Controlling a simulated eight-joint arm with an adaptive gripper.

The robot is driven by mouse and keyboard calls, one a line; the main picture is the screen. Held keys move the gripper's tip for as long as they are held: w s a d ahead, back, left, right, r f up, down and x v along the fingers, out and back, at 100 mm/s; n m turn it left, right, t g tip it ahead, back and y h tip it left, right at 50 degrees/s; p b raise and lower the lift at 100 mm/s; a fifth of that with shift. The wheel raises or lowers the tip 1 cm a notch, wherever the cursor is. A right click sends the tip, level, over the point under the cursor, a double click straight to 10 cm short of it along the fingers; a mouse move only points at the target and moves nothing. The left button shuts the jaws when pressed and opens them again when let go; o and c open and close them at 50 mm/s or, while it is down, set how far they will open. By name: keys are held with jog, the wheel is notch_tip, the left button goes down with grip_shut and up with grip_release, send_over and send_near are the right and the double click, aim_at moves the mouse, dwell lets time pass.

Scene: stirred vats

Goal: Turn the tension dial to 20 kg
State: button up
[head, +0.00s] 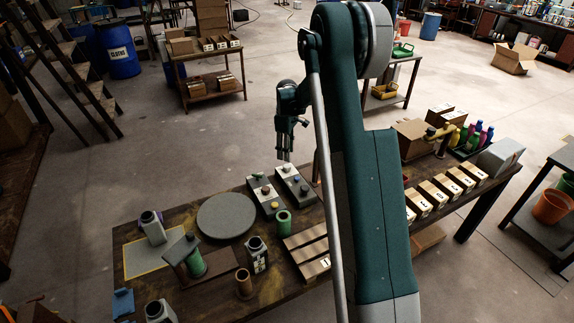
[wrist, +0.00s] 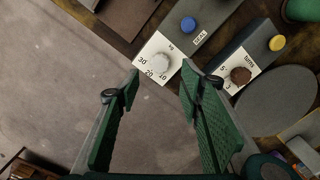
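The tension dial is a white knob (wrist: 160,63) on a white plate marked kg, with 10, 20 and 30 around it, in the wrist view. I cannot make out where its pointer stands. It sits at the end of a grey control box (head: 292,183) that also has a blue button (wrist: 188,24) and a SEAL label. My gripper (wrist: 157,90) is open and empty, its fingers pointing toward the dial, one either side of it in the picture, apparently not touching it. In the head view my gripper (head: 286,156) hangs above the far end of that box.
A green spool (head: 282,223) stands nearby. My arm hides part of the table.

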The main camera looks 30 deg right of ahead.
aim_at(287, 166)
jog(key=shift+f+b, duration=0.5)
jog(key=shift+f, duration=3.35)
jog(key=c, duration=0.9)
